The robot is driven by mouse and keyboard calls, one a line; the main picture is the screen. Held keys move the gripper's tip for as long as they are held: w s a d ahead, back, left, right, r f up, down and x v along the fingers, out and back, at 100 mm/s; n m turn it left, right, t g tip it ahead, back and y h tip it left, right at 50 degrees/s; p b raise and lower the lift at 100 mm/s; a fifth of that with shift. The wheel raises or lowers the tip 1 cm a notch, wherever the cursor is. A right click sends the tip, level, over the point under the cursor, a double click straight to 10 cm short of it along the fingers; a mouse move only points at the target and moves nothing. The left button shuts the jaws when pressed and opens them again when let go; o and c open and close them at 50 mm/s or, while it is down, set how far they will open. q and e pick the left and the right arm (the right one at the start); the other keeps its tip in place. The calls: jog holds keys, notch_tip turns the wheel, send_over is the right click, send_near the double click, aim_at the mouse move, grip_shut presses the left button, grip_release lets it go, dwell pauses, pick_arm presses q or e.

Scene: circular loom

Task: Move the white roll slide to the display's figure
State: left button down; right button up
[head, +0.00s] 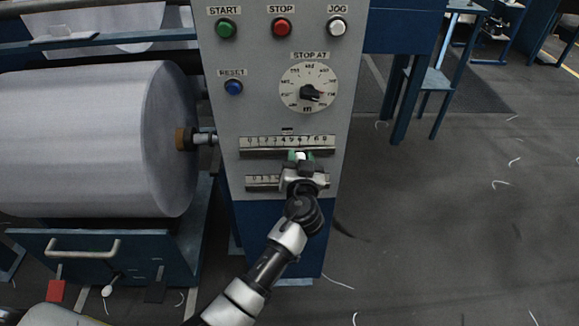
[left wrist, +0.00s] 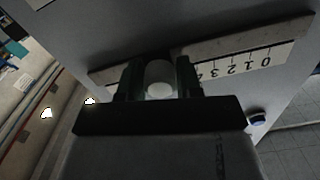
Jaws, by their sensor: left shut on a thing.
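The white roll slide (left wrist: 160,80) is a pale, rounded knob between my left gripper's dark fingers in the left wrist view. In the head view its white tip (head: 300,155) shows at the upper scale's lower edge. The left gripper (head: 300,157) is shut on it. The upper scale (head: 265,143) is numbered 0 to 8; it also shows upside down in the left wrist view (left wrist: 240,62), with the slide near or beyond 4. A small dark mark (head: 287,129) sits above this scale; no figure on it is readable. My right gripper is not in view.
A lower scale (head: 262,182) is partly hidden by my gripper. Above are the dial (head: 308,88), green START (head: 226,28), red STOP (head: 281,27), white JOG (head: 336,27) and blue RESET (head: 234,87) buttons.

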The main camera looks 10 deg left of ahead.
pick_arm(q)
jog(key=c, duration=0.8)
grip_release()
jog(key=shift+d, duration=0.1)
jog(key=shift+s, duration=0.1)
jog(key=shift+s+d, duration=0.1)
jog(key=shift+s, duration=0.2)
jog(key=b+v, duration=0.1)
jog(key=v, duration=0.9)
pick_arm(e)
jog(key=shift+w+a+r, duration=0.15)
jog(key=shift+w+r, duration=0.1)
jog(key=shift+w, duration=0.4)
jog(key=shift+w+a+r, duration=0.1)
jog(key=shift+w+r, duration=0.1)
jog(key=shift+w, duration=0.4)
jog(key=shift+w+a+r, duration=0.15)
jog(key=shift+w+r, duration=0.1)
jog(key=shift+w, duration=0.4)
